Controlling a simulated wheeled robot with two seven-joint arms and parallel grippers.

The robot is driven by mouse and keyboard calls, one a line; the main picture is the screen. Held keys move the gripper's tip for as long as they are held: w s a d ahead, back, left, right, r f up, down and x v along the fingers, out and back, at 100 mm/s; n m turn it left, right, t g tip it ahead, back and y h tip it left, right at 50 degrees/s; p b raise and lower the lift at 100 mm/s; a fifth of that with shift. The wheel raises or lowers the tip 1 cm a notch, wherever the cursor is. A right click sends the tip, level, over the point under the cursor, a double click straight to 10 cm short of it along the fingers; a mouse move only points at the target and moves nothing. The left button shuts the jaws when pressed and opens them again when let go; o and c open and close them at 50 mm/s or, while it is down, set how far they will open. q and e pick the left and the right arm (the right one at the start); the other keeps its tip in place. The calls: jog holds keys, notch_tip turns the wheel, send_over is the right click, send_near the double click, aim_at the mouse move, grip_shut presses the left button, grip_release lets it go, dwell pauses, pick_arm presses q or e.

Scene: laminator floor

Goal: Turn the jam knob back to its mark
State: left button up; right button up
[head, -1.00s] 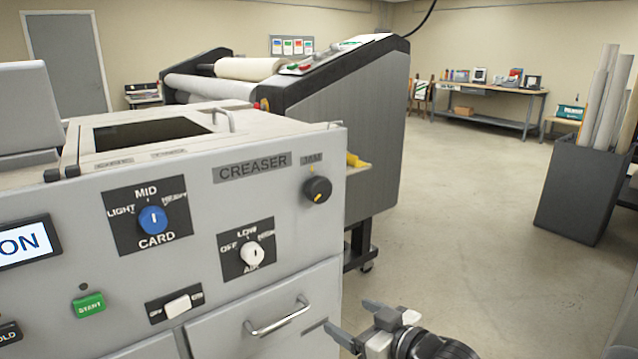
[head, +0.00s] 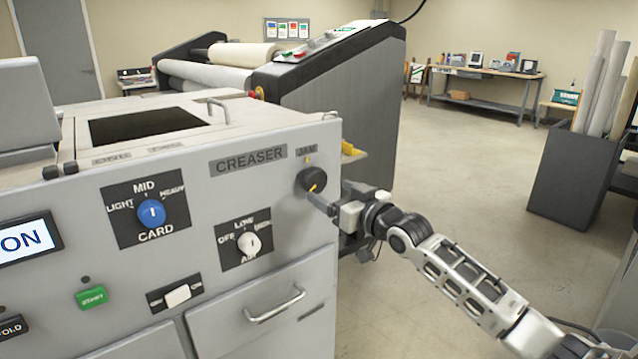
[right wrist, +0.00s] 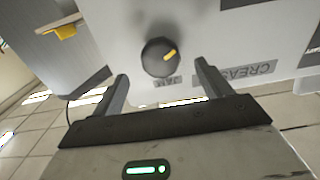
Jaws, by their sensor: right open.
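The jam knob (head: 313,180) is a round black knob with a yellow pointer line, at the right end of the grey creaser panel (head: 262,190). A small mark and the JAM label (head: 306,149) are above it. The pointer lies on the lower part of the knob, away from the label. In the right wrist view, which is upside down, the knob (right wrist: 160,58) sits between and ahead of the two fingers, apart from both. My right gripper (head: 329,194) is open and empty, just in front of the knob. My left gripper is out of view.
A blue card knob (head: 151,213) and a white air knob (head: 249,243) are on the same panel. A drawer handle (head: 274,304) sticks out below. A large laminator (head: 335,100) stands behind. The floor to the right is open up to a dark bin of rolls (head: 572,180).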

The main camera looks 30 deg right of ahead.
aim_at(318, 184)
jog(key=w, duration=0.5)
jog(key=shift+w+a, duration=0.2)
jog(key=shift+w, duration=0.1)
jog(key=shift+c, duration=0.3)
jog(key=c, duration=0.9)
